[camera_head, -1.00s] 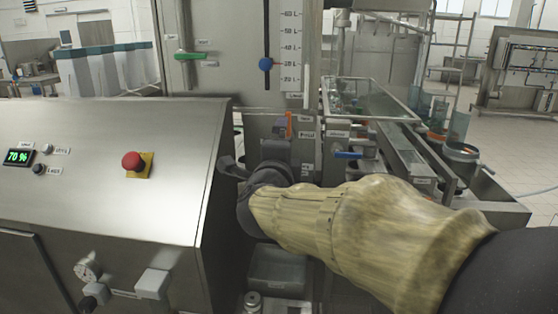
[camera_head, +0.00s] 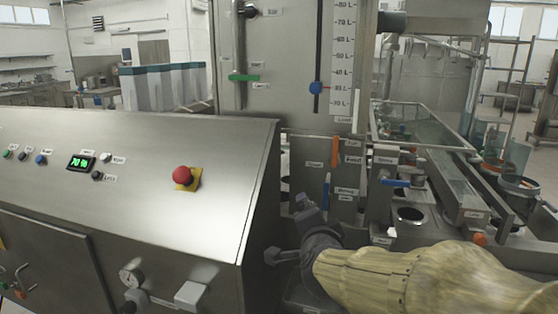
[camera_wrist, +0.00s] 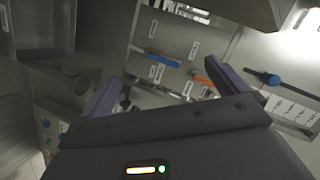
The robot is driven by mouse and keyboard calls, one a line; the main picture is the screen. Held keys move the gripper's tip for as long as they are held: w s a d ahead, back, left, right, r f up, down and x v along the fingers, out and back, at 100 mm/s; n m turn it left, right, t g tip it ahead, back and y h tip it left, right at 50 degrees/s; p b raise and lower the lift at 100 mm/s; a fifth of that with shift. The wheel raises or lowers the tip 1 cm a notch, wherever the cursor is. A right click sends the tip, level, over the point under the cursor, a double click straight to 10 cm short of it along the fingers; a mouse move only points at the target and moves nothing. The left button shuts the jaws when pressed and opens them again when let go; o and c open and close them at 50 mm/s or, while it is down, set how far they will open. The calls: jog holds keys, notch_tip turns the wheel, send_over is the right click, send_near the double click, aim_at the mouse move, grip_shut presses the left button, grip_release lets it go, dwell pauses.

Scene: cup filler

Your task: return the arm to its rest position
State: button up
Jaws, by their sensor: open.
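My gripper (camera_head: 290,228) is in the lower middle of the head view, in front of the filling machine and just right of the control cabinet. My arm, in a tan fabric sleeve, reaches in from the lower right. In the wrist view my gripper (camera_wrist: 172,88) shows two purple-grey fingers set wide apart. Nothing is between them. Beyond the fingers are a blue lever (camera_wrist: 163,60) and an orange lever (camera_wrist: 205,82), with clear space between them and the fingers as far as I can tell.
The control cabinet (camera_head: 150,150) with a red emergency button (camera_head: 184,176) stands close on the left. The upright tank panel (camera_head: 290,80) is behind my gripper. A conveyor (camera_head: 440,165) runs back right.

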jog(key=s+d+f+n+g+y, duration=0.1)
jog(key=s+f+n+g, duration=0.25)
jog(key=f, duration=0.35)
jog(key=s+d+f+n+g+y, duration=0.1)
jog(key=s+f+n+g, duration=0.1)
jog(key=f+n, duration=0.35)
jog(key=s+d+f+n+g+h, duration=0.1)
jog(key=s+d+f+n+g, duration=0.15)
jog(key=s+f, duration=0.3)
jog(key=s+d+f+n+g, duration=0.2)
jog(key=s+f+g, duration=0.2)
jog(key=s+f, duration=0.15)
jog(key=w+p+v, duration=0.2)
jog(key=p+v, duration=0.8)
jog(key=w+r+p+v, duration=0.1)
jog(key=w+p+v, duration=0.1)
jog(key=p+v, duration=0.8)
jog(key=shift+w, duration=0.3)
jog(key=shift+a, duration=0.1)
